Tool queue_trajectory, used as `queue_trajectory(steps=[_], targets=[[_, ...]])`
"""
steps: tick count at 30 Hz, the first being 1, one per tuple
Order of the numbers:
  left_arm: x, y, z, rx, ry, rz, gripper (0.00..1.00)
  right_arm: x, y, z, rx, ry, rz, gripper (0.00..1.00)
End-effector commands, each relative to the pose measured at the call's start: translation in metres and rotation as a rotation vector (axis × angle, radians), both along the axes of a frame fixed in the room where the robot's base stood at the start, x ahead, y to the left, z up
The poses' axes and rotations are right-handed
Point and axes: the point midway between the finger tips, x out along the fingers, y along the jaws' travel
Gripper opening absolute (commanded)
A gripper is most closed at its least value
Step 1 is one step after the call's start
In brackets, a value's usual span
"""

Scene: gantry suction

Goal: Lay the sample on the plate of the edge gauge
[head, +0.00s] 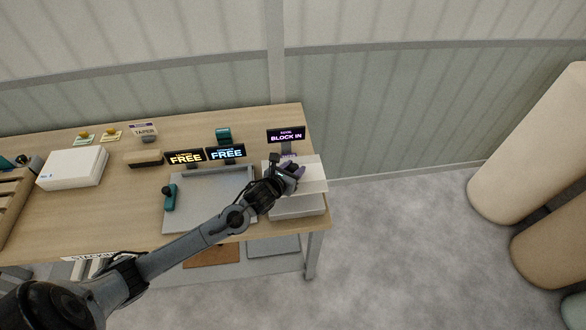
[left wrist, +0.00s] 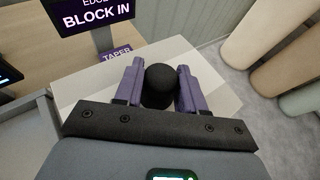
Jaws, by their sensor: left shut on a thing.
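My left gripper (head: 295,170) has purple fingers and reaches to the right end of the table. In the left wrist view the fingers (left wrist: 158,88) are shut on a black rounded knob (left wrist: 159,80). A flat off-white sheet (left wrist: 217,92), seemingly the sample, lies directly below the fingers; it also shows in the head view (head: 315,181). I cannot tell whether the knob is fixed to it. The edge gauge's sign (head: 286,134) reads BLOCK IN. A pale grey block (head: 298,209), perhaps the gauge's body, is below the sheet. The gauge's plate is not clearly seen. My right gripper is out of view.
A grey tray (head: 189,183) with a teal-handled tool (head: 169,197) is left of the gripper. Two signs (head: 185,157) (head: 226,152) read FREE. A white stack (head: 72,168) and a wooden rack (head: 10,205) are farther left. The table's right edge is close to the sheet.

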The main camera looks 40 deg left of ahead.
Motion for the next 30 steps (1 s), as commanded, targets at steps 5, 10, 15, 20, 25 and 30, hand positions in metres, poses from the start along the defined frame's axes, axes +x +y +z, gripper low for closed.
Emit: queue_trajectory(steps=[5,10,15,20,25,30], targets=[[0.000,0.000,0.001,-0.001,-0.002,0.000,0.00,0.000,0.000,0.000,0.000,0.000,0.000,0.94],[0.000,0.000,0.001,0.000,-0.003,0.000,0.00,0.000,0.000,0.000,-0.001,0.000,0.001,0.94],[0.000,0.001,0.003,0.001,-0.003,0.001,0.00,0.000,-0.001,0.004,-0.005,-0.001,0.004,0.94],[-0.001,0.000,-0.006,0.000,-0.002,0.000,0.00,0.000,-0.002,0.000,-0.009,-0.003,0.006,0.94],[-0.001,0.000,-0.020,0.000,-0.002,0.000,0.00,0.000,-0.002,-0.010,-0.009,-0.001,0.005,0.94],[-0.001,0.000,-0.036,0.000,-0.002,0.001,0.00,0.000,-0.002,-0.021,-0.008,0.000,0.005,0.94]])
